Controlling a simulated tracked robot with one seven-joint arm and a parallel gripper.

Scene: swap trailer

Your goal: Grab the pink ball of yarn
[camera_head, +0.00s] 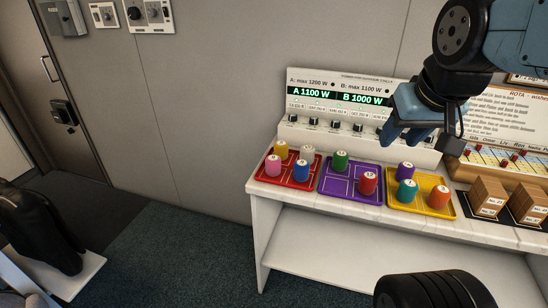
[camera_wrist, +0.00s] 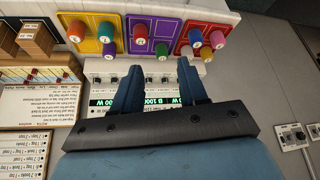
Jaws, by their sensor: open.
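In the wrist view the pink piece (camera_wrist: 217,40) is at the upper right, well right of my fingers. My gripper (camera_head: 408,132) is raised in front of the white panel, right of the red tray and above the yellow tray's back edge. In the wrist view my gripper (camera_wrist: 160,68) has its two blue fingers apart, with nothing held between them.
Yellow (camera_head: 281,151), white (camera_head: 307,153) and blue (camera_head: 301,172) pieces crowd the pink one. A purple tray (camera_head: 327,189) and a yellow tray (camera_head: 395,203) hold more pieces. Brown boxes (camera_head: 488,197) stand at right. The panel (camera_head: 318,84) rises behind.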

